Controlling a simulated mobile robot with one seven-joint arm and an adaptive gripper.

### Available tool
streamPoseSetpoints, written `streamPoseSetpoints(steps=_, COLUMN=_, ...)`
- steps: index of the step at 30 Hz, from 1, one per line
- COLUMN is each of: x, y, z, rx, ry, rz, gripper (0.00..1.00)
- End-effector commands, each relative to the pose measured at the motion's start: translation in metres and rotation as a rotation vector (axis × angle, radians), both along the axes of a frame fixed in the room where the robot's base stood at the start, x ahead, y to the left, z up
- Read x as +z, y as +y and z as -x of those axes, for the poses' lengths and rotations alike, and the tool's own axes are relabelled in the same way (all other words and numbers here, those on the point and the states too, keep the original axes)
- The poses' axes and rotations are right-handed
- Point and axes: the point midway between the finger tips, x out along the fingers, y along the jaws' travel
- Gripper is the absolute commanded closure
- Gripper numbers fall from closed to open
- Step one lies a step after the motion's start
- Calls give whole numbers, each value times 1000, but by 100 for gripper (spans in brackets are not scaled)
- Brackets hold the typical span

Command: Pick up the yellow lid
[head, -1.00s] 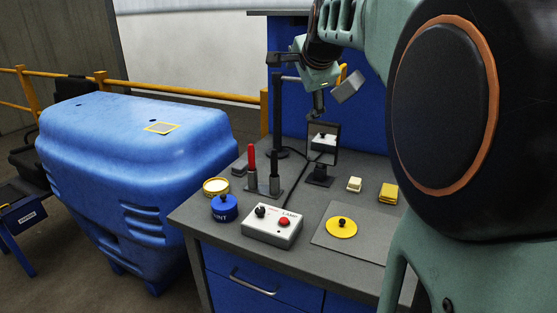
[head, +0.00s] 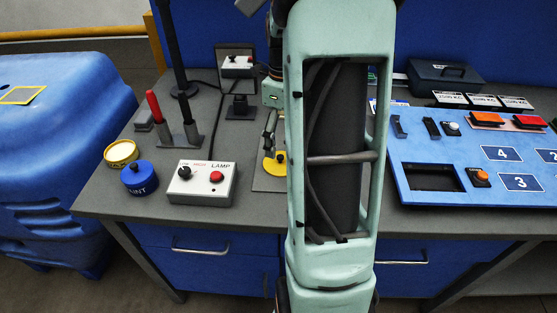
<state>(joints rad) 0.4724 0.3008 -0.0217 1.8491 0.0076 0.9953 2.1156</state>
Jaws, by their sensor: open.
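The yellow lid (head: 278,167) is a flat round disc lying on a grey mat (head: 262,183) on the workbench, right of the lamp box. My arm hides its right part. My gripper (head: 269,146) points down at the lid, its visible finger just over or at the disc; I cannot tell whether it touches. The gripper is open and holds nothing that I can see. The rest of the gripper and the lid's knob are hidden or too small to make out.
A white lamp box (head: 201,184) with knobs stands just left of the lid. A blue paint pot (head: 139,178), a yellow-rimmed tin (head: 121,153) and upright levers (head: 190,128) are further left. A blue control panel (head: 450,150) covers the bench's right side.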

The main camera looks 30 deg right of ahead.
Motion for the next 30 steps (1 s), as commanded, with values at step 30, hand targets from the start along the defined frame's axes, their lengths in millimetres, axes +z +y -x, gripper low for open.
streamPoseSetpoints(steps=30, x=-75, y=3, z=-6, rx=3, ry=-3, rz=2, gripper=21)
